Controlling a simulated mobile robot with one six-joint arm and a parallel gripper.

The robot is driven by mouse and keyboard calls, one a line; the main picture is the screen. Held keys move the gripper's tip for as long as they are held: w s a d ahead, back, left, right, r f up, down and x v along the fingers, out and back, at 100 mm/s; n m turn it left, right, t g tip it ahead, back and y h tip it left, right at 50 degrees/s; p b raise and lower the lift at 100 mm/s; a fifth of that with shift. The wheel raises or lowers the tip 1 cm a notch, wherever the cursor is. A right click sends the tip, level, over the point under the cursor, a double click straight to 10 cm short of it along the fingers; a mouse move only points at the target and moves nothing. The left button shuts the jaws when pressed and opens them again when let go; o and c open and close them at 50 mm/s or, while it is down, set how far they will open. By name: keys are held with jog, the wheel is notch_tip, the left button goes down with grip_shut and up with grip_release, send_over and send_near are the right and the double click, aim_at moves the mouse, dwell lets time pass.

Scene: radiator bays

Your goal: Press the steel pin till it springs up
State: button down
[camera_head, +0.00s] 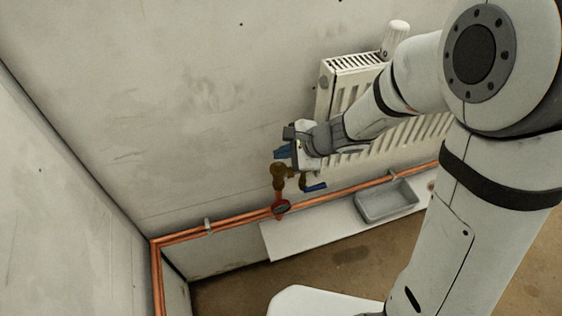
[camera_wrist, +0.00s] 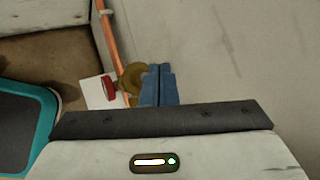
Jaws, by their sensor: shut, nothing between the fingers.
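The brass valve (camera_head: 279,173) sits at the left end of the radiator, on the copper pipe; it also shows in the wrist view (camera_wrist: 132,78). I cannot make out the steel pin in either view; it is too small or hidden by my fingers. My gripper (camera_head: 282,153) has its blue fingertips just above the valve, close to its top. In the wrist view my gripper (camera_wrist: 159,72) shows its blue fingers shut together and empty, beside the brass body. Whether the tips touch the valve I cannot tell.
A white radiator (camera_head: 347,70) hangs on the wall behind my arm. A copper pipe (camera_head: 240,218) runs low along the wall. A grey tray (camera_head: 365,207) stands on a white board (camera_head: 290,241).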

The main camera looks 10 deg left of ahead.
jog(key=shift+f, duration=0.15)
jog(key=shift+s+f+b, duration=0.1)
jog(key=shift+f+b, duration=0.2)
jog(key=shift+b, duration=0.35)
jog(key=shift+f+b, duration=0.35)
jog(key=shift+b, duration=0.1)
dwell(0.6)
dwell(0.3)
jog(key=shift+r+p, duration=0.45)
jog(key=shift+r, duration=0.3)
notch_tip(320, 180, up, 5)
jog(key=p, duration=0.4)
dwell(0.7)
